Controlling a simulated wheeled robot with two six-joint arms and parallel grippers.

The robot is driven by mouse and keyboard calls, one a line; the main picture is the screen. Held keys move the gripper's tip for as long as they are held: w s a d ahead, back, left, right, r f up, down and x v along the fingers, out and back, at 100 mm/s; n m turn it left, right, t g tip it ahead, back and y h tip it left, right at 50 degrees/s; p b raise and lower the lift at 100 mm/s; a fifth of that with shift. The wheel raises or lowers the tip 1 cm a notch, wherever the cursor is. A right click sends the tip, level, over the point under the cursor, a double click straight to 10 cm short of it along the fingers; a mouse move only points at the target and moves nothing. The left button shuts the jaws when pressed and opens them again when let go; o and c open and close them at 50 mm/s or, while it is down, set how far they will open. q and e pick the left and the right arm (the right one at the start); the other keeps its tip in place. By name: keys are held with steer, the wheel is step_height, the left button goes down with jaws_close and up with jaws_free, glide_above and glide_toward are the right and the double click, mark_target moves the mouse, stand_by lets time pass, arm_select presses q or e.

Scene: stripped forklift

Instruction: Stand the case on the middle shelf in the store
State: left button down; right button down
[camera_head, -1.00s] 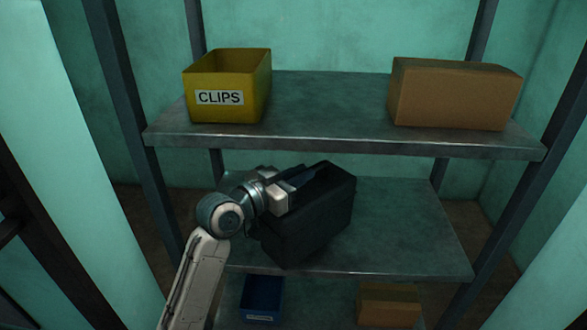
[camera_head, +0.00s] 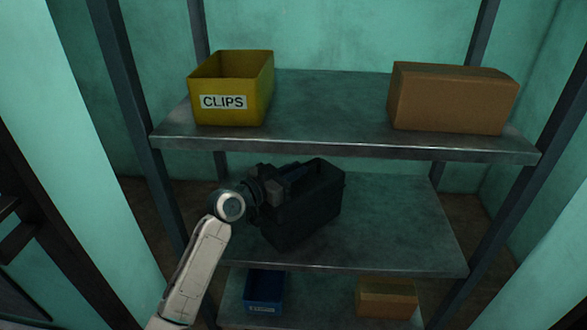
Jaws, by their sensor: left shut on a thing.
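The black case (camera_head: 308,215) is over the middle shelf (camera_head: 400,235), upright and turned at an angle. Its lower edge appears at or just above the shelf surface; I cannot tell whether it touches. My left gripper (camera_head: 282,185) is shut on the case at its top handle, coming in from the left. The fingers are dark and partly lost against the case. My right gripper is not in view.
The upper shelf (camera_head: 340,145) holds a yellow CLIPS bin (camera_head: 232,90) and a brown box (camera_head: 452,98). The lower shelf holds a blue bin (camera_head: 264,290) and a cardboard box (camera_head: 387,298). Upright posts flank the rack. The middle shelf is clear right of the case.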

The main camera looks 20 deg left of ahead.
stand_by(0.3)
arm_select(q)
steer(key=shift+f, duration=0.15)
steer(key=c, duration=1.4)
jaws_free()
steer(key=shift+s, duration=0.1)
